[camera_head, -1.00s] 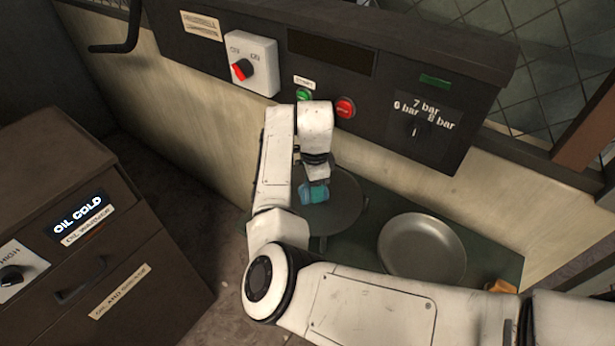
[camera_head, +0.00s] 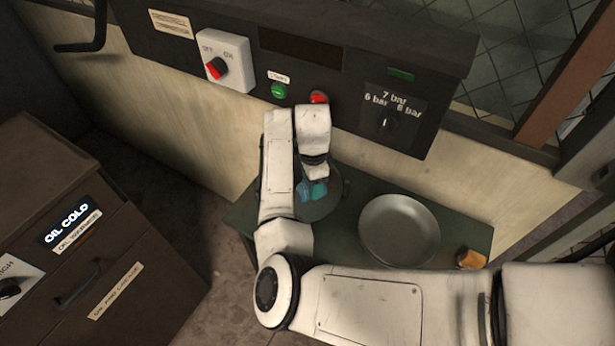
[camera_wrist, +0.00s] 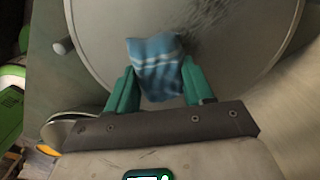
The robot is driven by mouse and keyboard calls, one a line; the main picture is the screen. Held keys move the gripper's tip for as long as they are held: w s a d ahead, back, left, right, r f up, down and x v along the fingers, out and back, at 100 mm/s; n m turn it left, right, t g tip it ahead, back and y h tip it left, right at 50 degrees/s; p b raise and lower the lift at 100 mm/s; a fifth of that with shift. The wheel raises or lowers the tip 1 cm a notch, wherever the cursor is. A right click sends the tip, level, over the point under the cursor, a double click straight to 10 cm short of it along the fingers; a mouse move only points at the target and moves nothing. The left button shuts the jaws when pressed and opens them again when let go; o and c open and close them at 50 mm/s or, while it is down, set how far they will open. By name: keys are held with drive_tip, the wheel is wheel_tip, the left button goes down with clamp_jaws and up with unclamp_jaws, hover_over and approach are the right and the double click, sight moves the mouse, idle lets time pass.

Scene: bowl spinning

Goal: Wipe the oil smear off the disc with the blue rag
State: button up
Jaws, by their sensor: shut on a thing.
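My gripper (camera_wrist: 157,92) has teal fingers and is shut on the blue rag (camera_wrist: 155,60), which shows light stripes in the wrist view. The rag hangs over the grey round disc (camera_wrist: 105,30); I cannot tell whether it touches it. A dark oil smear (camera_wrist: 205,22) lies on the disc at the top, just right of the rag.
A control panel (camera_head: 300,60) with knobs and buttons stands behind. A brown cabinet (camera_head: 120,260) is at left.

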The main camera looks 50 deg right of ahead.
drive_tip(key=shift+w+a+f+b, duration=0.15)
drive_tip(key=shift+w+b, duration=0.15)
drive_tip(key=shift+w, duration=0.15)
drive_tip(key=shift+w+a+b, duration=0.15)
drive_tip(key=shift+w+b, duration=0.2)
drive_tip(key=shift+w, duration=0.45)
drive_tip(key=shift+w+a+b, duration=0.1)
drive_tip(key=shift+w+b, duration=0.2)
drive_tip(key=shift+w, duration=0.5)
drive_tip(key=shift+w+a+f+b, duration=0.1)
drive_tip(key=shift+w+a+b, duration=0.15)
drive_tip(key=shift+w+b, duration=0.65)
drive_tip(key=shift+w+a+b, duration=0.2)
drive_tip(key=shift+w+b, duration=0.3)
drive_tip(key=shift+w, duration=0.75)
drive_tip(key=shift+w+a+b, duration=0.15)
drive_tip(key=shift+w+b, duration=0.35)
drive_tip(key=shift+w, duration=0.2)
drive_tip(key=shift+w+a+b, duration=0.15)
drive_tip(key=shift+w+b, duration=0.3)
drive_tip(key=shift+w, duration=0.25)
drive_tip(key=shift+w+r, duration=0.1)
drive_tip(key=shift+r, duration=0.1)
wheel_tip(320, 180, up, 6)
drive_tip(key=p, duration=0.5)
drive_tip(key=shift+r, duration=0.1)
drive_tip(key=shift+r+p, duration=0.1)
drive_tip(key=shift+p, duration=0.25)
